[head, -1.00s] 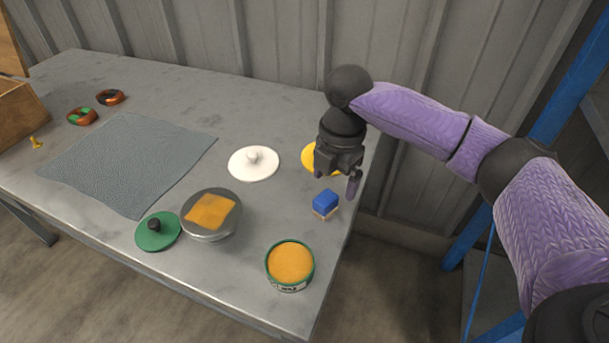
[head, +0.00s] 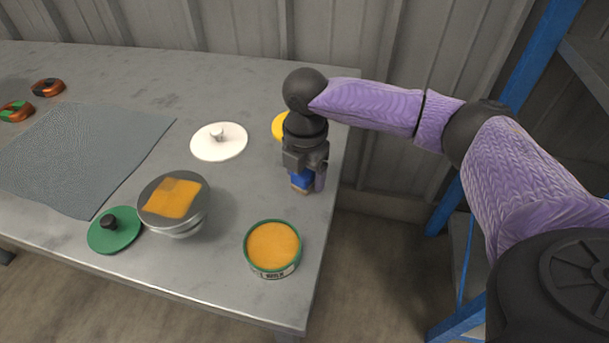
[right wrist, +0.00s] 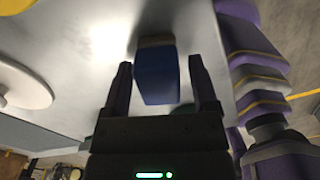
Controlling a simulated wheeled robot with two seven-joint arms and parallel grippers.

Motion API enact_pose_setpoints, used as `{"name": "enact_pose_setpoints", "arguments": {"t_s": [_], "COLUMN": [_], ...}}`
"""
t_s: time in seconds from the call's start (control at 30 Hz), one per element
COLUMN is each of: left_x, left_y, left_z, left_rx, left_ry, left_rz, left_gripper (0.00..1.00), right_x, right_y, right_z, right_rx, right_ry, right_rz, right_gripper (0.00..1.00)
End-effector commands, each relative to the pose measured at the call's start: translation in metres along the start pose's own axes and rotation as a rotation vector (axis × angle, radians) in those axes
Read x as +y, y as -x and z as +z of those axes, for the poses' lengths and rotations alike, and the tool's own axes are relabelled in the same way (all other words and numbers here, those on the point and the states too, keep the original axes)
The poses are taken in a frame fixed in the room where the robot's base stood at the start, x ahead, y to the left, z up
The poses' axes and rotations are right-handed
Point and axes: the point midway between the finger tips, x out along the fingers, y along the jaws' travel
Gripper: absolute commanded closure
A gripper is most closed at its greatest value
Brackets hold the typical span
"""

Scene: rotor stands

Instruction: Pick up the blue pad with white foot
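The blue pad (head: 301,179) stands near the table's right edge; its foot looks pale tan in the head view. In the right wrist view the blue pad (right wrist: 156,78) lies between my two fingers, with a narrow gap showing on each side. My right gripper (head: 306,183) is open, pointing down over the pad, with its fingers on either side of it. Part of the pad is hidden behind the gripper in the head view. My left gripper is not in view.
An orange-topped green tin (head: 272,246) stands in front of the pad. A white lid (head: 219,142) lies to its left, a yellow disc (head: 281,126) behind. A round metal stand with an orange cloth (head: 173,198) and a green lid (head: 115,231) are further left. A grey mat (head: 80,155) lies beyond.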

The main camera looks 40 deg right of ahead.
Motion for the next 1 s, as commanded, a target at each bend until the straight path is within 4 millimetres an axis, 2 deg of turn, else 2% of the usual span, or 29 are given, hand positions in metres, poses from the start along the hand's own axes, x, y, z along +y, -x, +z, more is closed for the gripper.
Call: {"name": "enact_pose_setpoints", "arguments": {"t_s": [0.03, 0.07, 0.33, 0.6, 0.67, 0.8, 0.9, 1.0], "left_x": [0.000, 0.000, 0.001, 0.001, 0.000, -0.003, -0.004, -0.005], "left_y": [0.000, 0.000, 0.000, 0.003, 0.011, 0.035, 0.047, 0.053], "left_z": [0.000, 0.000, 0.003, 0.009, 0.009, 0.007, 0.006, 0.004], "left_rx": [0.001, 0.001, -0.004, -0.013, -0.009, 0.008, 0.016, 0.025], "left_ry": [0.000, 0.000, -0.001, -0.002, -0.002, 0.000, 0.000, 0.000], "left_rz": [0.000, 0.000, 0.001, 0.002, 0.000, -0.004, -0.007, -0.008], "left_gripper": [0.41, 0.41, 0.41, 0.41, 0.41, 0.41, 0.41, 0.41], "right_x": [0.000, 0.000, 0.000, 0.000, 0.000, 0.001, 0.000, 0.000], "right_y": [0.000, 0.000, 0.000, 0.005, 0.018, 0.060, 0.084, 0.098], "right_z": [0.000, 0.000, 0.000, 0.000, 0.000, 0.000, 0.000, 0.000], "right_rx": [0.000, 0.000, 0.000, 0.000, -0.001, -0.001, -0.001, 0.000], "right_ry": [0.000, 0.000, 0.000, 0.000, -0.001, -0.001, -0.001, 0.000], "right_rz": [0.000, 0.000, 0.000, 0.001, 0.004, 0.008, 0.006, 0.003], "right_gripper": [0.36, 0.43, 1.00, 1.00, 1.00, 1.00, 1.00, 1.00]}}
